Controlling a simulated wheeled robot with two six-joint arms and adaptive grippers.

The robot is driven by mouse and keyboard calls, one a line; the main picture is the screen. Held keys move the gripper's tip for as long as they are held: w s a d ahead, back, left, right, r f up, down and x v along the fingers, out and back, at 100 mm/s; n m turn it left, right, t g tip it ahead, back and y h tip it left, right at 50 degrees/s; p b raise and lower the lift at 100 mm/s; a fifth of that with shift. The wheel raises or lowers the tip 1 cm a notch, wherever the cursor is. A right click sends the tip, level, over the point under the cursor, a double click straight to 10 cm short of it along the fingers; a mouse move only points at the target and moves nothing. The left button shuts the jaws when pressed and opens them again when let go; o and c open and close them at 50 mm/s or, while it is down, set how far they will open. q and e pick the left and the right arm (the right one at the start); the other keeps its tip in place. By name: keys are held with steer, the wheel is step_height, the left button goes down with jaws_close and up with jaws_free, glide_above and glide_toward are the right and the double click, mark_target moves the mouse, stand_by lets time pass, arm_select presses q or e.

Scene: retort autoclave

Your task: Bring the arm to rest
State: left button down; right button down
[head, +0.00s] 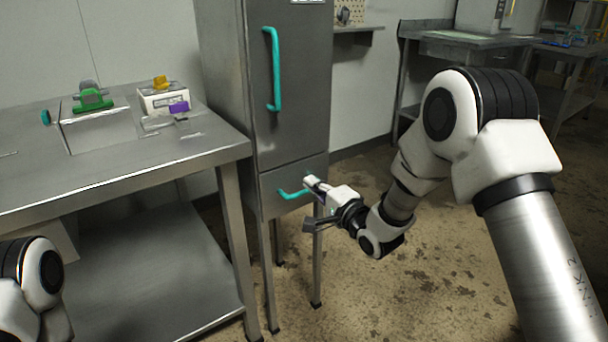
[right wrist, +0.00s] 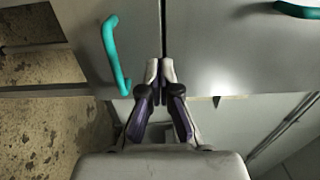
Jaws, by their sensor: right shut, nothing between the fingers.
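My right gripper (head: 309,182) is in front of the lower part of a tall grey metal cabinet (head: 290,130). Its fingers are together with nothing between them, and they also show shut in the right wrist view (right wrist: 160,68). A teal handle (head: 292,194) on the cabinet's lower panel is just left of the fingertips. In the right wrist view this handle (right wrist: 115,55) is left of the fingers and apart from them. My left gripper is out of view; only part of my left arm shows at the lower left.
A longer teal handle (head: 273,70) is on the cabinet's upper door. A steel table (head: 130,180) at left holds a metal box with a green-topped item (head: 93,98) and a white box (head: 165,98). Another workbench (head: 465,42) stands at the back right. Floor (head: 420,290) below my right arm is clear.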

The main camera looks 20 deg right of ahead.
steer(key=p+v, duration=0.1)
steer(key=v, duration=0.5)
steer(key=s+f+g+h, duration=0.1)
steer(key=s+f+g, duration=0.3)
steer(key=f, duration=0.5)
steer(key=s+a+f+n+g+h, duration=0.1)
steer(key=s+f, duration=0.5)
steer(key=f, duration=0.3)
steer(key=s+f+g+h, duration=0.1)
steer(key=s+f+g, duration=0.25)
steer(key=f, duration=0.45)
steer(key=s+d+f+n+g+h, duration=0.1)
steer(key=s+f+n+g, duration=0.25)
steer(key=s, duration=0.45)
steer(key=s+d+f+n+g+h, duration=0.1)
steer(key=s+d+f+n+g, duration=0.1)
steer(key=s+n, duration=0.45)
steer(key=s+d+f+n+g+h, duration=0.1)
steer(key=s+f+n+g, duration=0.15)
steer(key=s, duration=0.65)
step_height(320, 180, up, 30)
steer(key=p, duration=3)
steer(key=shift+g+p, duration=0.35)
steer(key=shift+p, duration=0.05)
